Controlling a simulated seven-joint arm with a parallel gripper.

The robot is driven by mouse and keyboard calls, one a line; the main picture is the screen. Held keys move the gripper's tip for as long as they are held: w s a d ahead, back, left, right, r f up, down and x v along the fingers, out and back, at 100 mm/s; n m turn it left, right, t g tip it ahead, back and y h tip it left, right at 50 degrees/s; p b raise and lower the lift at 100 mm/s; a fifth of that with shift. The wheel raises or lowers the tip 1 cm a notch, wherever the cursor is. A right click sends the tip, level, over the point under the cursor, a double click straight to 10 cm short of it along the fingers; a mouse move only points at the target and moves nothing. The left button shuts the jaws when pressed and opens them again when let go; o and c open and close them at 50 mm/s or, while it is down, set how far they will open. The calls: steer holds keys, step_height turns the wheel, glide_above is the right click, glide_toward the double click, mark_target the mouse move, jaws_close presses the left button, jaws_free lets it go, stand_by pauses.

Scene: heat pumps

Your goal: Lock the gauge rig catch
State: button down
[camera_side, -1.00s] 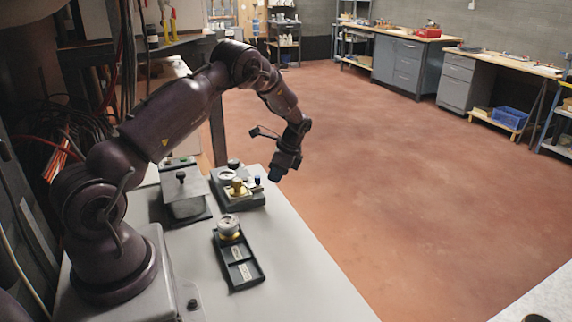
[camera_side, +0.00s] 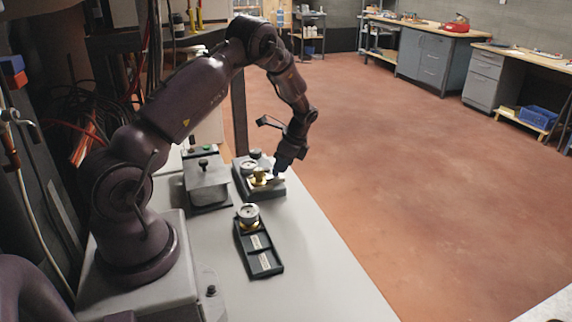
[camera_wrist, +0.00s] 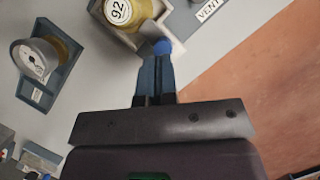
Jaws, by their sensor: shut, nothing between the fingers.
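The gauge rig has a dark base (camera_side: 250,189) with a gauge, a brass fitting (camera_side: 260,175) and a pale top. My gripper (camera_side: 278,170) is over the right side of the rig, tilted down. The knob is hidden in the side view.
A black tray (camera_side: 268,264) with a gauge (camera_side: 248,212) at its far end stands nearer on the bench. A grey box (camera_side: 206,178) with a black knob is left of the rig. A VENT label (camera_wrist: 207,9) shows. The bench's right edge is close to the rig.

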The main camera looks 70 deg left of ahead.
steer(key=shift+s+a+f, duration=0.15)
steer(key=shift+s+f, duration=0.1)
steer(key=shift+s, duration=0.3)
steer(key=w+d, duration=0.2)
steer(key=w, duration=0.1)
steer(key=w+r, duration=0.1)
steer(key=shift+w+d, duration=0.25)
steer(key=shift+d, duration=0.15)
steer(key=v, duration=0.8)
steer(key=s+d+r+n+t+h, duration=0.1)
steer(key=s+d+r+n+t, duration=0.2)
steer(key=s+d+r, duration=0.7)
steer(key=s+d+r+n+t+h, duration=0.1)
steer(key=s+d+r+n+t, duration=0.3)
steer(key=s+d+r, duration=0.6)
steer(key=s+d+t, duration=0.1)
steer(key=d+t, duration=0.1)
steer(key=d, duration=0.4)
steer(key=shift+d+h, duration=0.25)
steer(key=shift+h, duration=0.05)
